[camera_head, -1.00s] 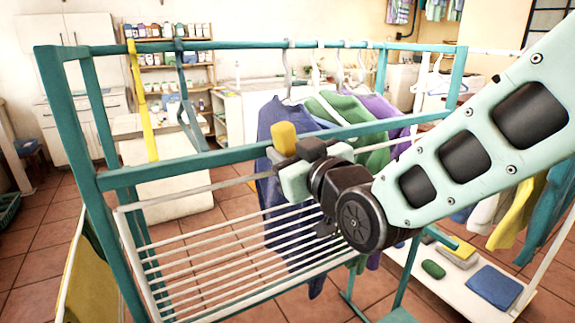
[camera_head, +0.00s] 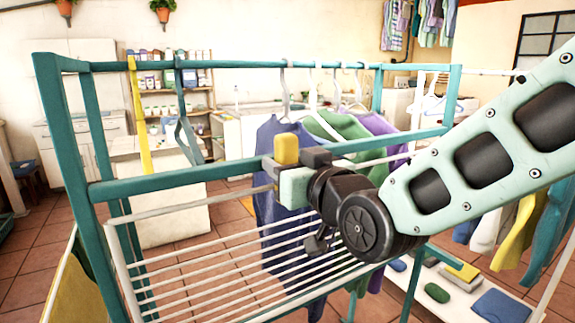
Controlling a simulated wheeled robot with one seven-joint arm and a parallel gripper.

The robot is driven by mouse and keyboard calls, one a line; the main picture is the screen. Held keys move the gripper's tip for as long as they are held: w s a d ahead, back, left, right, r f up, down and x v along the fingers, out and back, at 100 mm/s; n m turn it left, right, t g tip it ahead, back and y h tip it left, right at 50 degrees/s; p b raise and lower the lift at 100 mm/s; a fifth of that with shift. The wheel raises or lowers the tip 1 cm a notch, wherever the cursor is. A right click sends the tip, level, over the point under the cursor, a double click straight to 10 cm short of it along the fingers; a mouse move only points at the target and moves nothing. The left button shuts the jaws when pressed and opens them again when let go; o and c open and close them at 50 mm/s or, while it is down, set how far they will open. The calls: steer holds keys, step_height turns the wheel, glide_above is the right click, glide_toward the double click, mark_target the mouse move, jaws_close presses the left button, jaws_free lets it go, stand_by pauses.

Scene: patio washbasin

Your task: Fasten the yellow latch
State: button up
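A small yellow block (camera_head: 286,148), which looks like the latch, stands upright at the teal front rail of the drying rack (camera_head: 160,183). My gripper (camera_head: 288,164) is right at it, with dark finger parts close on its left and right sides. The pale mint part of my gripper (camera_head: 294,188) is just below. The block's lower part is hidden, and I cannot tell whether the fingers press on it. A long yellow strip (camera_head: 140,115) hangs from the rack's rear top bar at the left.
White rack bars (camera_head: 215,265) slope below my gripper. Blue, green and purple garments (camera_head: 275,210) hang behind it. A white low shelf (camera_head: 455,305) with folded cloths stands at the lower right. Tiled floor (camera_head: 45,245) shows at the left.

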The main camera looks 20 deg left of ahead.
steer(key=shift+o, duration=0.6)
steer(key=b+v, duration=0.3)
steer(key=v, duration=1.4)
steer(key=shift+s, duration=0.25)
steer(key=shift+d, duration=0.15)
steer(key=d+f+g+h+p, duration=0.2)
steer(key=d+f+g+h, duration=0.15)
steer(key=f, duration=0.35)
steer(key=s+d+f+m+g+h+p, duration=0.1)
steer(key=s+d+f+g+h, duration=0.3)
steer(key=d, duration=0.3)
steer(key=s+d+f+m+g+h+p, duration=0.1)
steer(key=s+d+f+g+h+p, duration=0.1)
steer(key=s+d+f+g+h, duration=0.2)
steer(key=s+d+h, duration=0.1)
steer(key=s+d, duration=0.2)
steer(key=shift+s+d+h, duration=0.25)
steer(key=shift+h, duration=0.1)
